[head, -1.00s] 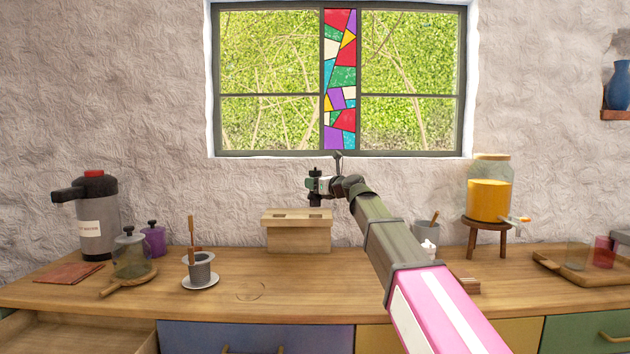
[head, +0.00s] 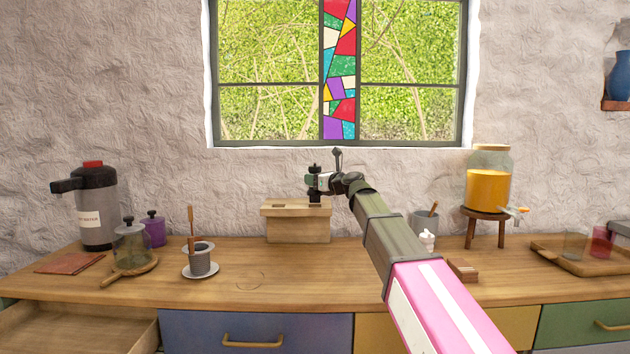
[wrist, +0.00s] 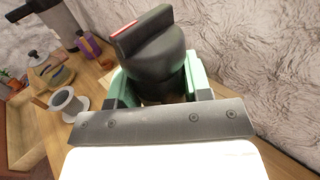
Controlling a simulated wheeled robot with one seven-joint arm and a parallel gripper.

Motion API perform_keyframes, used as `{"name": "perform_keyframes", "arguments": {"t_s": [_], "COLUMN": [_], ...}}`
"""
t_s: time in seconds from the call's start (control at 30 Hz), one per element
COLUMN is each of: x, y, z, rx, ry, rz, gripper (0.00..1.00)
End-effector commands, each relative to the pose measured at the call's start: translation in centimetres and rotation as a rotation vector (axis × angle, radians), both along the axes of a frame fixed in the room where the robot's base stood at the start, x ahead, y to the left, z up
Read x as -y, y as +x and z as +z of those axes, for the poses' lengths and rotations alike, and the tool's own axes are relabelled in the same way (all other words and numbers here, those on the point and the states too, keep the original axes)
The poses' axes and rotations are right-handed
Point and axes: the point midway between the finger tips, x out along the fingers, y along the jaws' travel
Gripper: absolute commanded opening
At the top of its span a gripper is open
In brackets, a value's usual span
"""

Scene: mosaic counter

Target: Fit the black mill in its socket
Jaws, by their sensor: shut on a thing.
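The black mill (head: 315,197) is upright in my gripper (head: 317,182), over the right-hand opening of a pale wooden block (head: 298,231). In the wrist view, the mill's dark body and knob (wrist: 152,58) stand between my green fingers, with a small red patch on the knob. My gripper is shut on the mill. The block has two dark openings on top; the left one (head: 281,206) is empty. The mill's foot meets the right opening in the head view, but I cannot tell whether it is inside.
A grey mug (head: 426,224) and a juice dispenser (head: 488,190) stand to the right. The counter (head: 300,275) before the block is clear.

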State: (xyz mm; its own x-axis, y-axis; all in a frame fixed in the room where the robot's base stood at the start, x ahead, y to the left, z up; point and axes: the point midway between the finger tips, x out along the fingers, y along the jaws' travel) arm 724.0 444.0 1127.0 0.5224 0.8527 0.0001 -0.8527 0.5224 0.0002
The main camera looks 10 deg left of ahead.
Motion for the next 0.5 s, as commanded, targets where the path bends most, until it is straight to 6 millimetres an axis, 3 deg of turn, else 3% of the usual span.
{"name": "perform_keyframes", "arguments": {"t_s": [0.5], "x": [0.00], "y": [-0.01], "z": [-0.90], "rx": [0.001], "ry": [-0.001], "rz": [0.000], "gripper": [0.17]}}
